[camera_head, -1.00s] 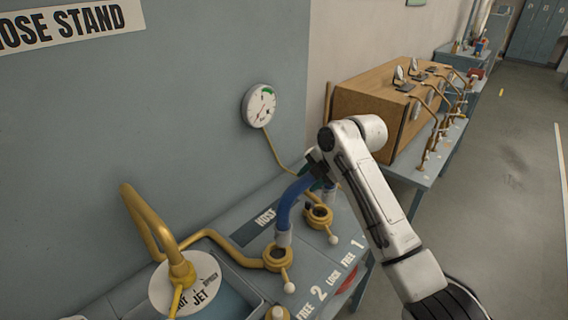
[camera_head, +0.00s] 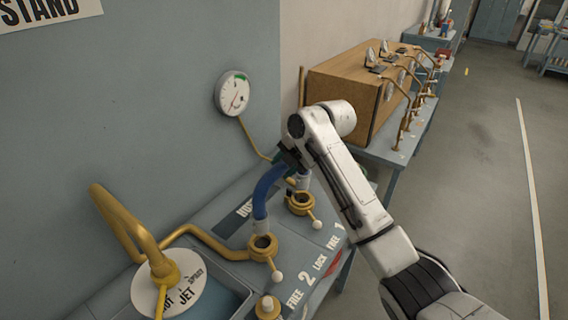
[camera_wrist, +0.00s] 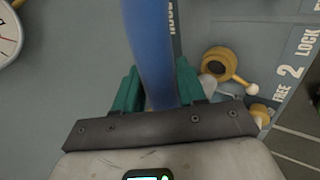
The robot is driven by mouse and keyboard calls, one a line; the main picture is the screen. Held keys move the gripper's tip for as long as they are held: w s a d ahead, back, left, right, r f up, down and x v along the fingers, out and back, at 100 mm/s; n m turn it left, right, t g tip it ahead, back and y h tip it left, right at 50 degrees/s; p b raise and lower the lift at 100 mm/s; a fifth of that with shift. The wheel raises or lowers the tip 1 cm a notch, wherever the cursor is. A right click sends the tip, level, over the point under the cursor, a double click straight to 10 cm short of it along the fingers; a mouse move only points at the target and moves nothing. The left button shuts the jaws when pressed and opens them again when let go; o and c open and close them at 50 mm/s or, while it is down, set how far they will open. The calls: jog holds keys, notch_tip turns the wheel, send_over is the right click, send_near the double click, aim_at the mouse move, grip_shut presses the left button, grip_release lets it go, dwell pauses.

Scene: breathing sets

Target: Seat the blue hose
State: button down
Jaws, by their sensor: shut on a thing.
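The blue hose (camera_head: 267,190) arches over the bench in the head view. Its left end has a grey cuff (camera_head: 260,226) just at or above the brass port by the 2 mark (camera_head: 263,246); I cannot tell whether it is inside. Another grey cuff (camera_head: 303,181) shows at the right, close to the brass port by the 1 mark (camera_head: 301,203). My gripper (camera_head: 289,157) is shut on the hose near its top right. In the wrist view the teal fingers of my gripper (camera_wrist: 155,95) flank the hose (camera_wrist: 150,50).
A bent brass pipe (camera_head: 128,225) and a round JET plate (camera_head: 180,296) stand at the left. A gauge (camera_head: 233,93) hangs on the wall behind. Each port has a lever with a white knob. A wooden cabinet (camera_head: 345,98) is on a farther bench. Floor at right is clear.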

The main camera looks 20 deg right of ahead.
jog(key=shift+f+b, duration=1.2)
jog(key=shift+f, duration=0.85)
jog(key=shift+f+b, duration=1)
jog(key=shift+f, duration=0.5)
jog(key=c, duration=1)
grip_release()
jog(key=shift+r, duration=0.1)
jog(key=o, duration=0.4)
jog(key=shift+o, duration=0.2)
jog(key=b+v, duration=0.1)
jog(key=v, duration=0.9)
jog(key=shift+s+r+b, duration=0.2)
jog(key=shift+r+b, duration=0.05)
jog(key=shift+b, duration=0.05)
jog(key=shift+d, duration=0.15)
